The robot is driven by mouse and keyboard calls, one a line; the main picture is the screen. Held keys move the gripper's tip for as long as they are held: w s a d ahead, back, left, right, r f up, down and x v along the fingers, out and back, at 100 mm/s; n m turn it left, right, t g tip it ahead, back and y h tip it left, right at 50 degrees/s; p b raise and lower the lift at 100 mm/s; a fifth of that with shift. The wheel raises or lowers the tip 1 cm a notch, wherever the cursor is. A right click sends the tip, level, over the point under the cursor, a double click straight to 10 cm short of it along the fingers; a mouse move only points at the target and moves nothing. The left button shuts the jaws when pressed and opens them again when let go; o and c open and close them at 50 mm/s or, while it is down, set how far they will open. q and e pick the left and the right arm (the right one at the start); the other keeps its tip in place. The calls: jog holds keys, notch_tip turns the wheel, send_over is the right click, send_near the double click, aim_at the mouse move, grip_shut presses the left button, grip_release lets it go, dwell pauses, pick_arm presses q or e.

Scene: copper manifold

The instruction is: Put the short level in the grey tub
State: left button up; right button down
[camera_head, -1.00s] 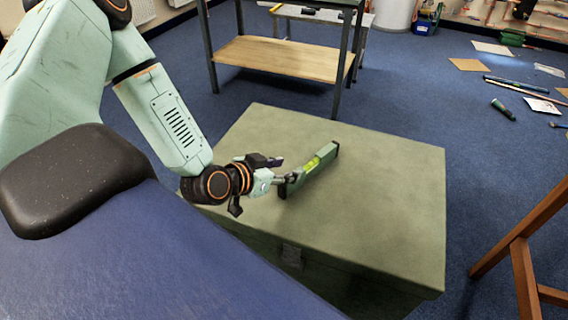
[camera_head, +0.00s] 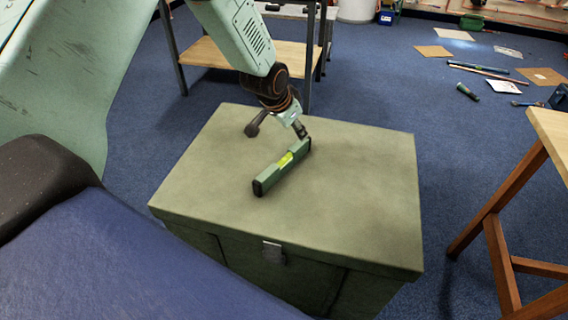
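The short level (camera_head: 283,167) is a green bar with a bright yellow-green vial in its middle. It lies slanted on top of the green chest (camera_head: 350,190). My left gripper (camera_head: 303,134) comes down from above at the level's far end, touching it or just above it; I cannot tell which. My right gripper is not in view. No grey tub can be made out.
A wooden stool or table (camera_head: 490,220) stands right of the chest. A metal-legged bench with a wooden shelf (camera_head: 245,54) is behind. Cards, a green torch (camera_head: 467,91) and tools lie on the blue carpet at the upper right. The chest top around the level is clear.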

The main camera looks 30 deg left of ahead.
aim_at(284, 157)
pick_arm(q)
jog(key=shift+s+r+n+g, duration=0.15)
jog(key=shift+n+g, duration=0.15)
jog(key=shift+g, duration=0.2)
jog(key=s+g, duration=0.1)
jog(key=s+n+g, duration=0.1)
jog(key=s, duration=0.2)
jog(key=shift+f+n+g, duration=0.3)
jog(key=shift+n+g, duration=0.1)
jog(key=shift+s+f, duration=0.15)
jog(key=shift+s, duration=0.1)
jog(key=shift+w+f+b, duration=0.2)
jog(key=shift+f+b, duration=0.45)
jog(key=shift+f, duration=0.8)
notch_tip(284, 157, down, 4)
jog(key=shift+a+f+b, duration=0.1)
jog(key=shift+b, duration=1)
jog(key=shift+w+f, duration=0.15)
jog(key=shift+f, duration=0.2)
jog(key=shift+r, duration=0.1)
jog(key=shift+c, duration=0.3)
